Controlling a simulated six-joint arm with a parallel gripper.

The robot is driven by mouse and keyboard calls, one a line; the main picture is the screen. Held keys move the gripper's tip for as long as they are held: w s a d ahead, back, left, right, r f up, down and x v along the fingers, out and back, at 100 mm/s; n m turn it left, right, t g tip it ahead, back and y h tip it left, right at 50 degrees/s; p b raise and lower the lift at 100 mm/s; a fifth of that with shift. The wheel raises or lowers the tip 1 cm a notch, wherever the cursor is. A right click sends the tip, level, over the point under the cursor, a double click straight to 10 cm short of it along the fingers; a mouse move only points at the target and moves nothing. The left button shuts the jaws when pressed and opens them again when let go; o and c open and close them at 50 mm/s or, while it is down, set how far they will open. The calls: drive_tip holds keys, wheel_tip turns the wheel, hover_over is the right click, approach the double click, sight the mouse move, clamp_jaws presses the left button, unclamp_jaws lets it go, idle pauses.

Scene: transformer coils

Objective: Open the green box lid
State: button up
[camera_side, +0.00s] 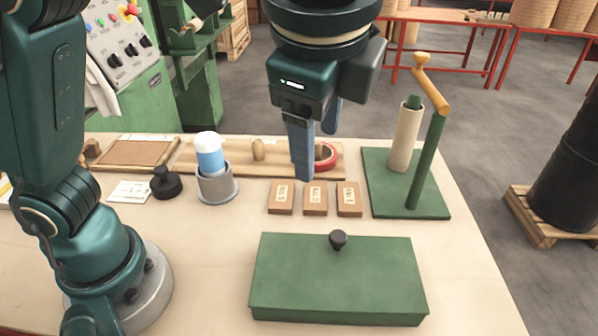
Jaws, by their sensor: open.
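The green box (338,313) sits at the front middle of the table, with its flat green lid (300,268) closed on top. A round black knob (338,240) stands up from the lid near its far edge. My gripper (316,155) hangs above the table beyond the box, pointing down, with its blue fingers apart and nothing between them. It is up and behind the knob, clear of it. One finger is partly behind the other in this view.
Several wooden blocks (315,198) lie between gripper and box. A red tape ring (328,156) sits on a wooden board behind. A green stand (408,205) with a tube and orange crank rises at right. A grey cup (217,186) holds a blue-and-white cylinder; a black stamp (165,184) is left.

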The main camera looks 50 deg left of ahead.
drive_tip(key=shift+w+a+r, duration=0.1)
drive_tip(key=shift+a, duration=0.1)
